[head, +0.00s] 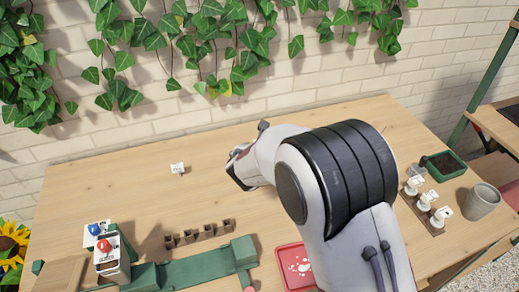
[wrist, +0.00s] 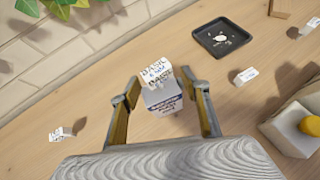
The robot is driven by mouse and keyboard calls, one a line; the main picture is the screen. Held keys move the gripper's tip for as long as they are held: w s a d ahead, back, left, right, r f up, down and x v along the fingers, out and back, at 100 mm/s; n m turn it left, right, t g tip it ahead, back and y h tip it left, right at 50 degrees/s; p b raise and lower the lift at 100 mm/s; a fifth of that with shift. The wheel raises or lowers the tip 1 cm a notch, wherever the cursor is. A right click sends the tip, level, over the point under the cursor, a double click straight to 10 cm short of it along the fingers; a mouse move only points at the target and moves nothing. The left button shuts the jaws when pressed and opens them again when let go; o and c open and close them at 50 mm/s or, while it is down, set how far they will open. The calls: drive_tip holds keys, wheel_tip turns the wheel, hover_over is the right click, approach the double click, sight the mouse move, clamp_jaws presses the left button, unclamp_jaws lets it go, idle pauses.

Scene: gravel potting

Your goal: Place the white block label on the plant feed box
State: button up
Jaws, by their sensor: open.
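In the wrist view, a white block label (wrist: 156,72) with dark handwriting that seems to read "BASIL" shows between and just beyond my fingertips. A pale box with blue print, which looks like the plant feed box (wrist: 163,98), is directly below it in the picture. The label appears to rest on the box's top; the contact is hard to make out. My gripper (wrist: 162,95) is open, one finger on each side of the box, with gaps visible. In the head view my gripper (head: 238,168) is at the middle of the table, partly hidden by my arm, which hides the box.
Other small white labels lie on the wood at left (wrist: 61,133) and right (wrist: 246,76). A black tray (wrist: 221,38) is at the back. A pale box with a yellow knob (wrist: 309,126) is at right.

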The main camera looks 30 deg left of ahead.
drive_tip(key=v, duration=1.2)
drive_tip(key=shift+w, duration=0.1)
idle(0.8)
drive_tip(key=w+d+r+m+h, duration=0.2)
drive_tip(key=d+r+m, duration=0.25)
drive_tip(key=d, duration=0.45)
drive_tip(key=w+d+r+m+h, duration=0.25)
drive_tip(key=d+m, duration=0.35)
drive_tip(key=d, duration=0.3)
drive_tip(key=s+d+r+m+g+h, duration=0.15)
drive_tip(key=d+m, duration=0.25)
drive_tip(key=d, duration=0.4)
drive_tip(key=s+d+r+m+h, duration=0.1)
drive_tip(key=s+d+r+m, duration=0.2)
drive_tip(key=d+m, duration=0.35)
drive_tip(key=s+d+m+g, duration=0.3)
drive_tip(key=s+d+m, duration=0.5)
drive_tip(key=s+d, duration=0.35)
drive_tip(key=s+m+y, duration=0.3)
drive_tip(key=s+m, duration=0.7)
drive_tip(key=s, duration=0.2)
drive_tip(key=shift+d+f+m, duration=0.25)
drive_tip(key=shift+d+m, duration=0.15)
